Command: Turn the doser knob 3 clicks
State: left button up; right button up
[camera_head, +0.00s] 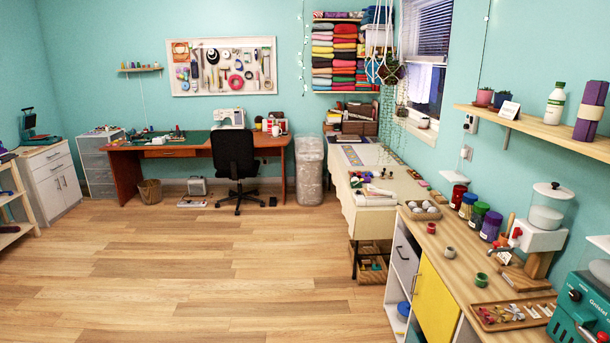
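A white doser (538,236) with a clear hopper stands on the wooden counter at the right. Its lid is white with a dark knob on top, and the hopper holds pale material. A small red knob (517,233) sits on the left side of its white body. The knob's markings are too small to read. Neither of my grippers is in view, and nothing touches the doser.
Colored jars (490,226), small cups (481,279) and a wooden tray of small items (512,312) share the counter (455,268). A teal machine (582,312) stands at the bottom right. A wall shelf (540,128) hangs above. The floor (200,265) is clear.

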aim_at(517, 233)
jog(key=z, duration=1.35)
